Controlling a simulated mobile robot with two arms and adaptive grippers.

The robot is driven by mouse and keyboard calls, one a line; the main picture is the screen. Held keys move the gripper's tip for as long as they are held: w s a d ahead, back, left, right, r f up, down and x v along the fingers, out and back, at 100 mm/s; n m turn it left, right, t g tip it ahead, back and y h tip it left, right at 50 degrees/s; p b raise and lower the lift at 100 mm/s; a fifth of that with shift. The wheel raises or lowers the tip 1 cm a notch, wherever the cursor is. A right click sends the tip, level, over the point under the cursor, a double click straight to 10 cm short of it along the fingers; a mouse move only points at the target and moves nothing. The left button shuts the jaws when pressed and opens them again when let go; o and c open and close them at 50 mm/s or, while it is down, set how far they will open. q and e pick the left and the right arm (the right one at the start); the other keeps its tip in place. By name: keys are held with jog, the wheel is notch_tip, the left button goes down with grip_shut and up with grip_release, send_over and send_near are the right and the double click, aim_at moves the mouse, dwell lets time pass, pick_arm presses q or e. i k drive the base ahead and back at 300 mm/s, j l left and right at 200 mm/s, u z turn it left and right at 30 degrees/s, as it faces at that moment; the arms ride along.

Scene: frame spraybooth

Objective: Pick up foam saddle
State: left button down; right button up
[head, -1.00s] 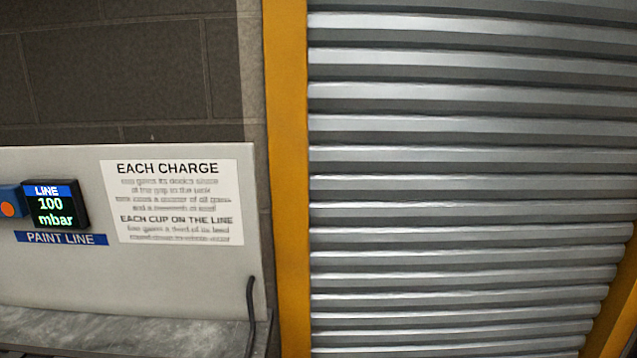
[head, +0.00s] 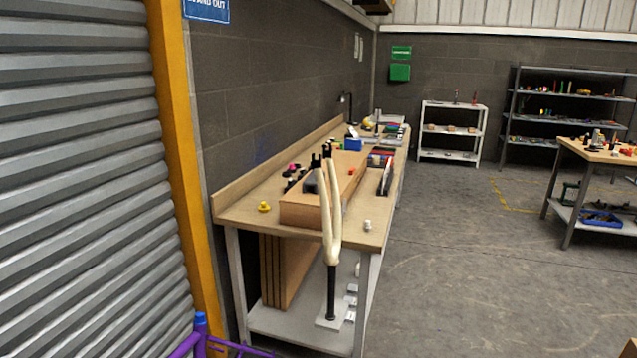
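I cannot make out a foam saddle for certain. A long wooden workbench (head: 237,206) runs along the dark wall, with a brown box-like block (head: 300,209) and many small items on it. A small yellow item (head: 264,207) lies near its front left and a small white item (head: 367,225) near its front right corner. These items are too small to identify. Neither of my grippers is in view.
A cream fork-shaped piece (head: 331,225) stands upright on a black post before the bench. Purple tubing (head: 190,345) shows at bottom left, beside the roller shutter (head: 80,180). Shelves (head: 450,132) and another table (head: 600,152) stand farther back. Grey floor (head: 470,270) is open at right.

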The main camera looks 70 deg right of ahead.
aim_at(311, 180)
jog(key=k+l+z, duration=0.25)
jog(key=z, duration=0.25)
jog(key=k+l+z, duration=0.2)
jog(key=l+z, duration=0.25)
jog(key=z, duration=1.05)
jog(key=u, duration=1.15)
jog(key=i+l, duration=0.25)
jog(key=l, duration=0.15)
jog(key=i+l+u, duration=0.2)
jog(key=l+u, duration=0.15)
jog(key=l, duration=0.6)
jog(key=l+u, duration=0.35)
jog(key=l, duration=0.6)
jog(key=l+u, duration=0.3)
jog(key=l, duration=0.75)
